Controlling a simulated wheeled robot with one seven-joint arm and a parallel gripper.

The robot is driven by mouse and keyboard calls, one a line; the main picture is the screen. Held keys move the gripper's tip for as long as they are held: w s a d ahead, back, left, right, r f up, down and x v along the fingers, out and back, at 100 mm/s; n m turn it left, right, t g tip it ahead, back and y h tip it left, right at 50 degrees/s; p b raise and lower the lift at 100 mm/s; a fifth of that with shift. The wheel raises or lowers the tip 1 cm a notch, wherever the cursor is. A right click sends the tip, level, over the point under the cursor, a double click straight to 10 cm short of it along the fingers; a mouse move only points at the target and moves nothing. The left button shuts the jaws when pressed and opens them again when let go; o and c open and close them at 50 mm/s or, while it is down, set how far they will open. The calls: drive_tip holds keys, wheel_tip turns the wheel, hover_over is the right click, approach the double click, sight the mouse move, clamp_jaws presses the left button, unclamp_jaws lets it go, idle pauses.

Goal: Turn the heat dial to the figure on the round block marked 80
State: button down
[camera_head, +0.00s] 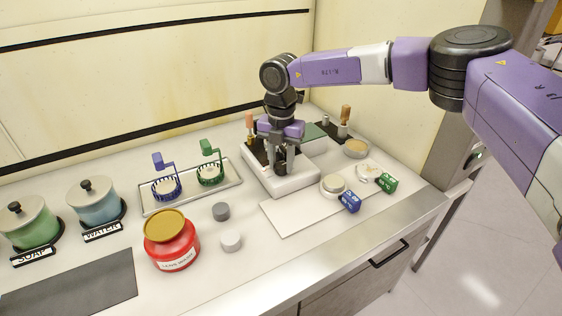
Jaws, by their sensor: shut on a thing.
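A white box-shaped unit (285,184) with a dark top panel stands near the middle back of the counter. My gripper (281,165) points down over the front of this unit. Its fingers are shut on a small dark knob, which looks like the heat dial; the fingers mostly cover it, and its pointer and scale cannot be read. A dark grey round block (221,211) and a pale round block (231,242) stand on the counter to the front left of the unit. No figure can be read on either, so I cannot tell which is marked 80.
A red jar (171,243) stands front left, near a dark mat (75,287). Soap (29,223) and water (95,203) pots are at left. A tray (234,178) holds blue and green baskets. Blue (349,202) and green (387,182) blocks sit at right.

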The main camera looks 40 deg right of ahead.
sight(281, 165)
drive_tip(key=shift+m, duration=0.6)
drive_tip(key=c, duration=1)
unclamp_jaws()
drive_tip(key=shift+o, duration=0.2)
drive_tip(key=shift+r, duration=0.1)
wheel_tip(281, 165, up, 8)
drive_tip(key=shift+f+b, duration=0.15)
drive_tip(key=shift+b, duration=0.35)
